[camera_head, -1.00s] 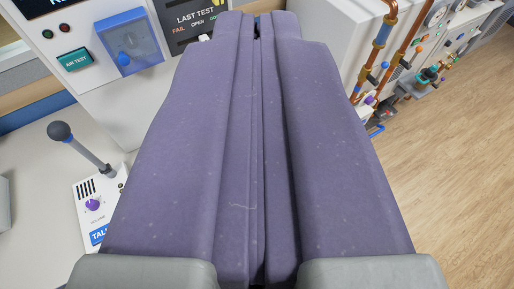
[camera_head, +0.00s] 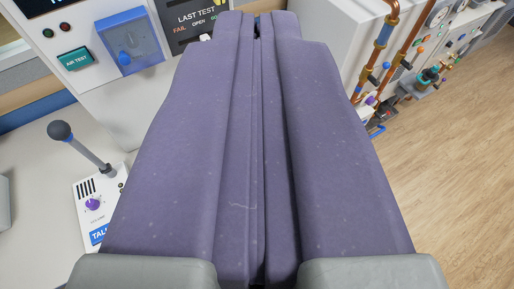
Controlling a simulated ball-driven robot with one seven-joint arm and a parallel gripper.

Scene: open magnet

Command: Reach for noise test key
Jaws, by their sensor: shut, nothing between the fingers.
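My gripper (camera_head: 257,30) fills the middle of the view as two long purple padded fingers. The fingers lie side by side with only a thin dark seam between them, shut and empty. Their tips are at the top, just below and right of a dark panel (camera_head: 195,20) reading "LAST TEST" with "FAIL" and "OPEN". No noise test key can be made out. The area behind the fingers is hidden.
A white console carries a teal "AIR TEST" button (camera_head: 74,58) and a blue-framed box (camera_head: 129,42). A microphone unit (camera_head: 97,200) with a purple knob stands at left. Copper pipes (camera_head: 380,45) and gauges are at right. Wooden floor (camera_head: 450,170) is clear at lower right.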

